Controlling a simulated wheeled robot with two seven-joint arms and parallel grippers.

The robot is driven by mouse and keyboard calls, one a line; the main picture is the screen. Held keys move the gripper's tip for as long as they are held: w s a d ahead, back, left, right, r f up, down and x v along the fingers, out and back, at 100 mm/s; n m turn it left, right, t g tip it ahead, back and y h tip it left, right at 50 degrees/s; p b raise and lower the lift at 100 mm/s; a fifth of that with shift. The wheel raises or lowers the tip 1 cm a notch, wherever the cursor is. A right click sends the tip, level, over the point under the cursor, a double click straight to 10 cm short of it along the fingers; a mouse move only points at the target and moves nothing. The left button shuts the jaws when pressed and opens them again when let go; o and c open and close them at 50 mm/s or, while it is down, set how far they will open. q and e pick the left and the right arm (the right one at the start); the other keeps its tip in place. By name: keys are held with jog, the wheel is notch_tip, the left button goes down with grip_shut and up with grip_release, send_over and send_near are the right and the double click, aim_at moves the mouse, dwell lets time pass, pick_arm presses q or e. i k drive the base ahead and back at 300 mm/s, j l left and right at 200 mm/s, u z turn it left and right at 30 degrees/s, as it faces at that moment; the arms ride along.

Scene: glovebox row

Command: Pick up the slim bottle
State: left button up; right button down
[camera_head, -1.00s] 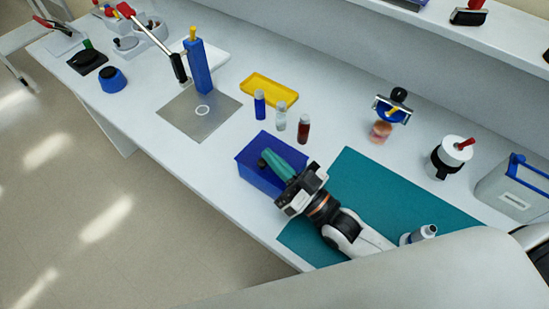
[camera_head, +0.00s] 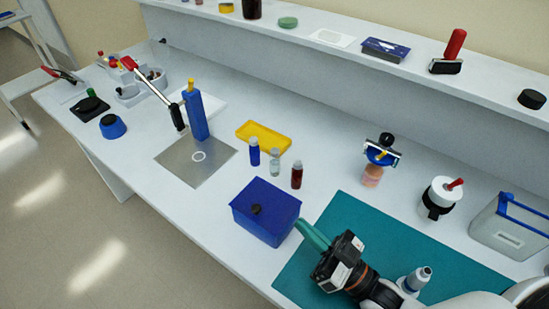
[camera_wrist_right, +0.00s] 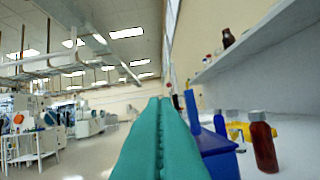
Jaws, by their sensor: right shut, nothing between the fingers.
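Three small capped bottles stand upright behind the blue box: a blue one (camera_head: 254,152), a clear one (camera_head: 274,162) and a dark red one (camera_head: 297,175). A white-and-grey bottle with a narrow neck (camera_head: 415,280) stands on the teal mat by my right arm. I cannot tell which is the slim bottle. My right gripper (camera_head: 311,234) is shut and empty, its teal fingers just right of the box, in front of the red bottle. In the right wrist view the red bottle (camera_wrist_right: 262,146) stands right of the shut fingers (camera_wrist_right: 160,140). My left gripper is out of view.
The blue box (camera_head: 280,215) has a dark knob-like piece on top. A yellow tray (camera_head: 263,137) lies behind the bottles. The teal mat (camera_head: 335,222) covers the right front. A metal plate (camera_head: 180,166) with a blue post lies left. A shelf runs along the back.

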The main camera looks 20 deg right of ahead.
aim_at(411, 285)
jog(key=k+j, duration=0.3)
jog(key=k, duration=0.15)
jog(key=k+j, duration=0.3)
jog(key=k, duration=0.15)
